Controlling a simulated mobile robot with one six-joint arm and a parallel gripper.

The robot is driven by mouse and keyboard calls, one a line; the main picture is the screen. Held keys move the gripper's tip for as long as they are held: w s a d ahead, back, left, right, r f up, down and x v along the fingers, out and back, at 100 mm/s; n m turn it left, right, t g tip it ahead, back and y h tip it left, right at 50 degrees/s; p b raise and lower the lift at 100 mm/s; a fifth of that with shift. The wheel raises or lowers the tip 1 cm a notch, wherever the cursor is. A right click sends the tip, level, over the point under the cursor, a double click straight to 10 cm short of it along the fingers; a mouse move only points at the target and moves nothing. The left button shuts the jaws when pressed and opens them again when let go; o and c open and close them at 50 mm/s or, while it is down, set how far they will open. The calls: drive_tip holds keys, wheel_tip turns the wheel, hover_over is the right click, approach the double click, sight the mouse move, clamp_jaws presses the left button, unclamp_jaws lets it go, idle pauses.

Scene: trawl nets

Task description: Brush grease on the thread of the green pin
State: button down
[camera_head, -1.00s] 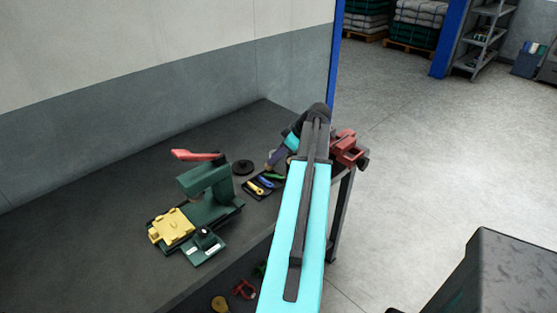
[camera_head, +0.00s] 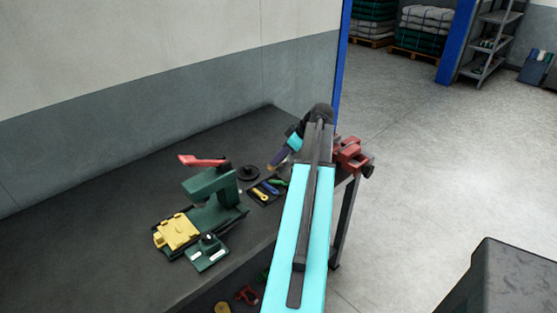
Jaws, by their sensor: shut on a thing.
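The green pin (camera_head: 277,182) lies at the right end of a small dark tray (camera_head: 266,203), beside a blue pin (camera_head: 270,189) and a yellow pin (camera_head: 261,195). Its thread is too small to make out. My gripper (camera_head: 279,160) is above the bench, just behind and above the tray, apart from the pins. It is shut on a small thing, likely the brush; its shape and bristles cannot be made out. My own arm hides part of the area right of the tray. A black round dish (camera_head: 248,172) sits left of the tray; its contents are unclear.
A green press with a red lever (camera_head: 204,161) and a yellow block (camera_head: 176,232) stands left of the tray. A green block (camera_head: 207,254) is in front of it. A red vise (camera_head: 349,155) is at the bench's right end. The bench's left part is clear.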

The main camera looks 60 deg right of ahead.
drive_tip(key=shift+r+p, duration=0.75)
drive_tip(key=shift+r, duration=1.25)
drive_tip(key=shift+r+p, duration=0.65)
drive_tip(key=shift+r, duration=0.85)
drive_tip(key=w+a+n+g+y+b, duration=0.1)
drive_tip(key=w+a+n+y+b, duration=0.3)
drive_tip(key=w+a, duration=1.8)
drive_tip(key=w+a+m+h+b, duration=0.1)
drive_tip(key=w+a+m+h, duration=0.1)
drive_tip(key=a, duration=1.3)
drive_tip(key=w+a+m+t+h, duration=0.1)
drive_tip(key=w+a, duration=0.4)
drive_tip(key=a, duration=1)
drive_tip(key=shift+r+m+h+b, duration=0.35)
drive_tip(key=shift+m+h, duration=0.55)
drive_tip(key=shift+m, duration=0.3)
